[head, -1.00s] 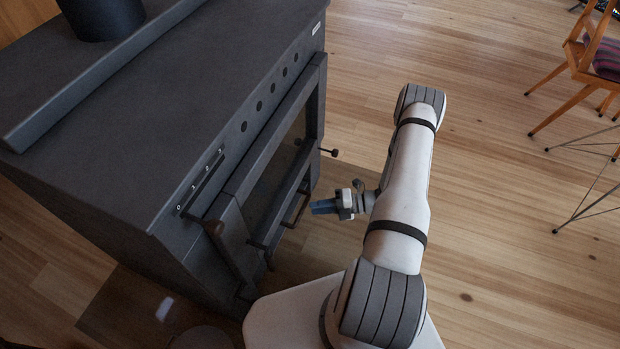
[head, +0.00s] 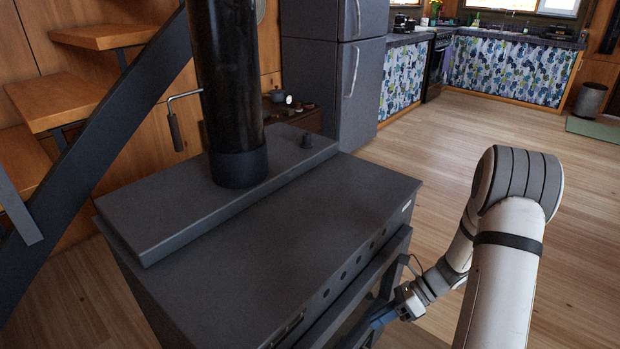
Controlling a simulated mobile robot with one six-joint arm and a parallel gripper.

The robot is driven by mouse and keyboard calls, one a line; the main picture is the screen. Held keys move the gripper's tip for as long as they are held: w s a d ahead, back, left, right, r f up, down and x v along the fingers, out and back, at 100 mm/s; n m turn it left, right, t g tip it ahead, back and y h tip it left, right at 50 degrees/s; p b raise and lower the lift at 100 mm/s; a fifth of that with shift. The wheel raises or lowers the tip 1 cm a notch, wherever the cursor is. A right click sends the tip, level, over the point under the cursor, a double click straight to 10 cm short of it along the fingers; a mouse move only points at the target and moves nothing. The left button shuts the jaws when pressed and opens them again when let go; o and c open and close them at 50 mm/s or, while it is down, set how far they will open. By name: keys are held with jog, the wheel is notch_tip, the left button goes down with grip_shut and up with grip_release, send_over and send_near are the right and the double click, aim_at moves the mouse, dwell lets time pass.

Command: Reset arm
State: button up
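My arm is raised on the right of the head view, bent at a grey-ringed joint, with white links. My gripper (head: 383,318) is low in the view, beside the front of a dark grey stove (head: 290,235). Its fingers point left toward the stove's front. They are small and partly lost against the dark stove front, so I cannot tell whether they are open or touching it. No held object is clear.
A black flue pipe (head: 228,90) rises from the stove. Wooden stairs (head: 60,105) with a dark stringer stand at left. A grey fridge (head: 335,75) and kitchen counters (head: 510,65) with patterned curtains stand behind. The wooden floor (head: 440,140) right of the stove is clear.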

jog(key=s+r+n+t+h+p, duration=0.1)
jog(key=s+r+n+h+p, duration=0.2)
jog(key=r+n, duration=0.4)
jog(key=s+a+r+n+t+h+p, duration=0.1)
jog(key=s+r+n+h+p, duration=0.3)
jog(key=r, duration=1.6)
jog(key=s+a+r+n+t+h+p, duration=0.1)
jog(key=s+r+n+t+h+p, duration=0.2)
jog(key=s+r+n+p, duration=0.4)
notch_tip(320, 180, up, 6)
jog(key=n+p, duration=0.2)
jog(key=n, duration=0.3)
jog(key=shift+r+h+p, duration=0.15)
jog(key=shift+h+p, duration=0.2)
jog(key=shift+h, duration=0.05)
